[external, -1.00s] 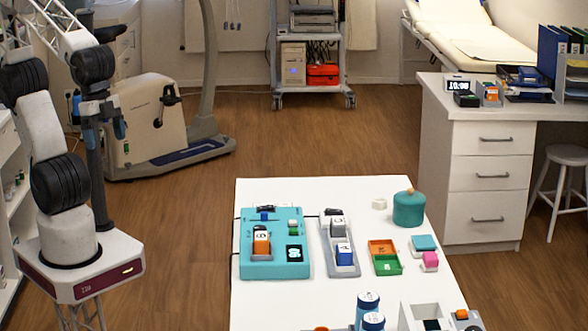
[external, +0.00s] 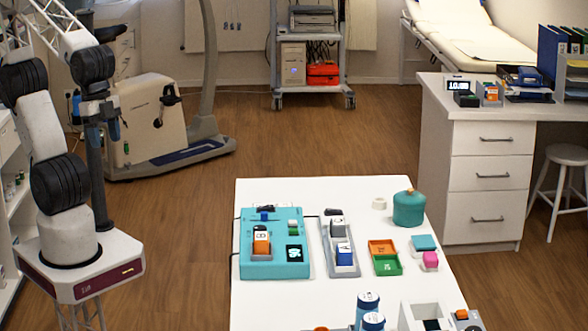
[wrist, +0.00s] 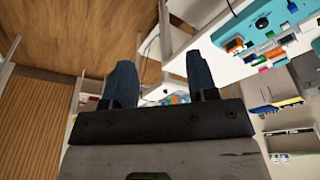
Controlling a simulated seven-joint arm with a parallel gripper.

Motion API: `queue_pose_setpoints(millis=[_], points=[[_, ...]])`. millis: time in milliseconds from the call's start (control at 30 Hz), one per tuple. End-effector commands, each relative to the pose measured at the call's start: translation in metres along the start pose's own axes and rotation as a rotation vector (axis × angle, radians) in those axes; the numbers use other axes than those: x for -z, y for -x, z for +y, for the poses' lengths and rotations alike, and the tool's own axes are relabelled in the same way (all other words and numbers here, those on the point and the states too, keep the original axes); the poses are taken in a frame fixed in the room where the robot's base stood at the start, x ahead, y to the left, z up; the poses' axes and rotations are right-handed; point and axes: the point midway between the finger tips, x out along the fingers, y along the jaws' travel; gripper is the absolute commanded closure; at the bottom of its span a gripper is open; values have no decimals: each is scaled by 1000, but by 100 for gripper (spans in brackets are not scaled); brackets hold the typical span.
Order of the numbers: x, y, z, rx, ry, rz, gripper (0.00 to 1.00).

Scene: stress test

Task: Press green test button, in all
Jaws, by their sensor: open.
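A teal test unit (external: 272,270) lies on the white table, with a dark display (external: 294,254), an orange-and-white block (external: 261,241) and a blue part (external: 265,216). A small green-and-white part (external: 293,228) sits at its upper right; I cannot tell whether it is the green test button. The unit also shows at the top right of the wrist view (wrist: 262,22). My gripper (wrist: 160,85) is open and empty, its two blue-grey fingers apart. In the external view its blue fingers (external: 95,118) are at the left, well away from the unit.
Right of the unit are a grey tray (external: 357,268) with blocks, orange and green bins (external: 388,265) and a teal jar (external: 408,209). Blue-capped bottles (external: 368,301) stand at the table's front. Open floor lies between my arm and the table.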

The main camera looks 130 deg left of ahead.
Motion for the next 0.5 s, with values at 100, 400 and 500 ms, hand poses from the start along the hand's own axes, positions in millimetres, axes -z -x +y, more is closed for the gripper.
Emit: queue_pose_setpoints(millis=[100,400,500], points=[[0,0,0,0,0,0,66],[0,0,0,0,0,0,100],[0,0,0,0,0,0,100]])
